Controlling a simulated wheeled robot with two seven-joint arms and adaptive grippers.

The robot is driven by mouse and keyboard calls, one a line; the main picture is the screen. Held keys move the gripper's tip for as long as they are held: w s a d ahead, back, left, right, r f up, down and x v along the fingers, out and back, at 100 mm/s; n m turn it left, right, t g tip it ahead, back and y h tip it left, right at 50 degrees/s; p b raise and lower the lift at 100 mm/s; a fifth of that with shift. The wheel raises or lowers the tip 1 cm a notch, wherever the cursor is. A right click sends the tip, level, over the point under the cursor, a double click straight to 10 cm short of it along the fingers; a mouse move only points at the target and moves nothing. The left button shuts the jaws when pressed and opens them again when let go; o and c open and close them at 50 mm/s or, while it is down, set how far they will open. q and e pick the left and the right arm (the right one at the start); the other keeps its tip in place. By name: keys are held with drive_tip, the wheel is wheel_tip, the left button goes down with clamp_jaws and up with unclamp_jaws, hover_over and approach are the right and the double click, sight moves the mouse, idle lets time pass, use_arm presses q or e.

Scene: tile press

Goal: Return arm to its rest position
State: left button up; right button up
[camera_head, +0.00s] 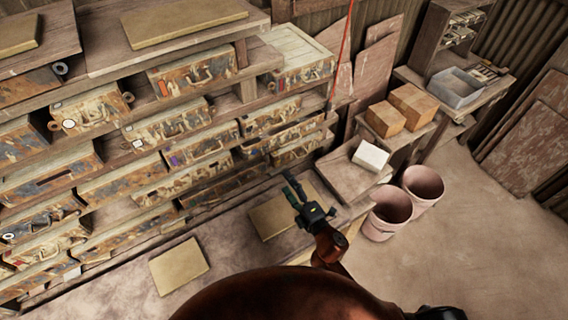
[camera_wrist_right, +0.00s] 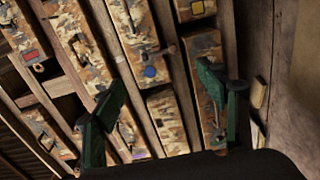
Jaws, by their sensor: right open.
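My right gripper (camera_head: 296,193) is in the middle of the head view, above the low ledge in front of the shelf rack. Its dark arm comes up from the bottom of the picture. In the right wrist view its two green fingers (camera_wrist_right: 157,92) stand wide apart with nothing between them. Beyond the fingers are worn mould boxes on shelves, one with a blue round mark (camera_wrist_right: 150,72). My left gripper does not show in the head view.
A rack of worn mould boxes (camera_head: 183,130) fills the left. Flat tan slabs (camera_head: 179,266) lie below it. Pink buckets (camera_head: 390,212), a white block (camera_head: 370,156) and cardboard-coloured blocks (camera_head: 385,118) stand to the right. The floor (camera_head: 470,235) at right is clear.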

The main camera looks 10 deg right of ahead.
drive_tip(key=s+d+f+m+g+h, duration=0.1)
drive_tip(key=s+d+f+m+h, duration=0.2)
drive_tip(key=d, duration=0.4)
drive_tip(key=s+d+f+m+g+h, duration=0.1)
drive_tip(key=d+f+m+g+h, duration=0.15)
drive_tip(key=d+m, duration=0.35)
drive_tip(key=s+d+f+m+h, duration=0.1)
drive_tip(key=s+d+m+h, duration=0.25)
drive_tip(key=d, duration=0.35)
drive_tip(key=s+d+f+m+g, duration=0.2)
drive_tip(key=s+f+m+g, duration=0.1)
drive_tip(key=s, duration=0.5)
drive_tip(key=s+d+f+m+g+y, duration=0.1)
drive_tip(key=s+f+m+g, duration=0.2)
drive_tip(key=s, duration=0.4)
drive_tip(key=s+d+f+m+g, duration=0.2)
drive_tip(key=s+f+m+g, duration=0.15)
drive_tip(key=s, duration=0.45)
wheel_tip(320, 180, down, 34)
drive_tip(key=a+f+g+b, duration=0.1)
drive_tip(key=b, duration=0.7)
drive_tip(key=s+f+b, duration=0.3)
drive_tip(key=s+f, duration=0.7)
drive_tip(key=f, duration=0.3)
drive_tip(key=s+f+n+g+y+b, duration=0.1)
drive_tip(key=s+f+b, duration=0.3)
drive_tip(key=s+f, duration=0.7)
wheel_tip(320, 180, down, 3)
drive_tip(key=shift+a+r+g, duration=0.1)
drive_tip(key=shift+a+g, duration=0.2)
